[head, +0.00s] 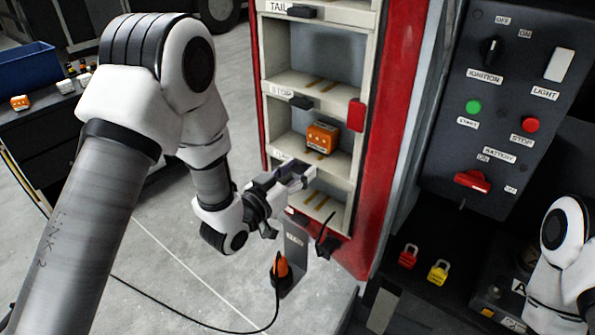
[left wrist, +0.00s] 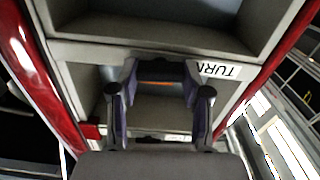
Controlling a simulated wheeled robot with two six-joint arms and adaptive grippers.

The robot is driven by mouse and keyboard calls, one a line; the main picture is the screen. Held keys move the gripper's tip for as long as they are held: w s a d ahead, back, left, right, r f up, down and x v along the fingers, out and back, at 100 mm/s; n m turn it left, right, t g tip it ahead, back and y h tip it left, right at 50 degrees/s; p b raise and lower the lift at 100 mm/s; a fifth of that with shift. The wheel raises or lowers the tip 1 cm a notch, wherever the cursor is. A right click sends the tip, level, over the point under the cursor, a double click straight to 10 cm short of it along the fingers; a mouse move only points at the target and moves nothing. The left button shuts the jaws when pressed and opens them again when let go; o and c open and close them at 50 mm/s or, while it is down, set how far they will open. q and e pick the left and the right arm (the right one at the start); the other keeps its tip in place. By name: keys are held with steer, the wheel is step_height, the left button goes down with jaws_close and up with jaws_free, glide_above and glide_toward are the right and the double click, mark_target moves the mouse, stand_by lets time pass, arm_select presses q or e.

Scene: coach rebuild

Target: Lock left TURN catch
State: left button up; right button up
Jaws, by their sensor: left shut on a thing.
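My left gripper (head: 297,178) reaches in from the left to the lower part of the red and cream rack. In the left wrist view its fingers (left wrist: 160,78) are shut on the dark TURN catch (left wrist: 160,68), which they partly cover. The TURN label (left wrist: 219,70) is beside it and appears upside down. In the head view the gripper hides the catch, so its turned position cannot be told. The bay below (head: 322,205) shows orange stripes on its floor. My right gripper is outside the views; only part of that arm shows at lower right.
An orange box (head: 322,138) sits in the STOP bay above. Other black catches are at STOP (head: 301,103) and TAIL (head: 303,12). A red block (head: 356,115) is on the rack's right post. An orange-handled plug (head: 281,270) with a cable stands below. A switch panel (head: 510,100) is at right.

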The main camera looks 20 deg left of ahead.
arm_select(q)
steer(key=n, duration=0.3)
steer(key=shift+a+n, duration=0.1)
steer(key=shift+n, duration=0.3)
steer(key=n, duration=0.4)
steer(key=shift+n, duration=0.3)
steer(key=n, duration=0.4)
steer(key=shift+a+f+n, duration=0.1)
steer(key=shift+f+n, duration=0.05)
steer(key=shift+n, duration=0.15)
steer(key=shift+f+n+p, duration=0.1)
steer(key=shift+n+p, duration=0.2)
steer(key=shift+n, duration=1.6)
steer(key=o, duration=1.2)
steer(key=shift+a, duration=0.1)
steer(key=shift+c, duration=0.2)
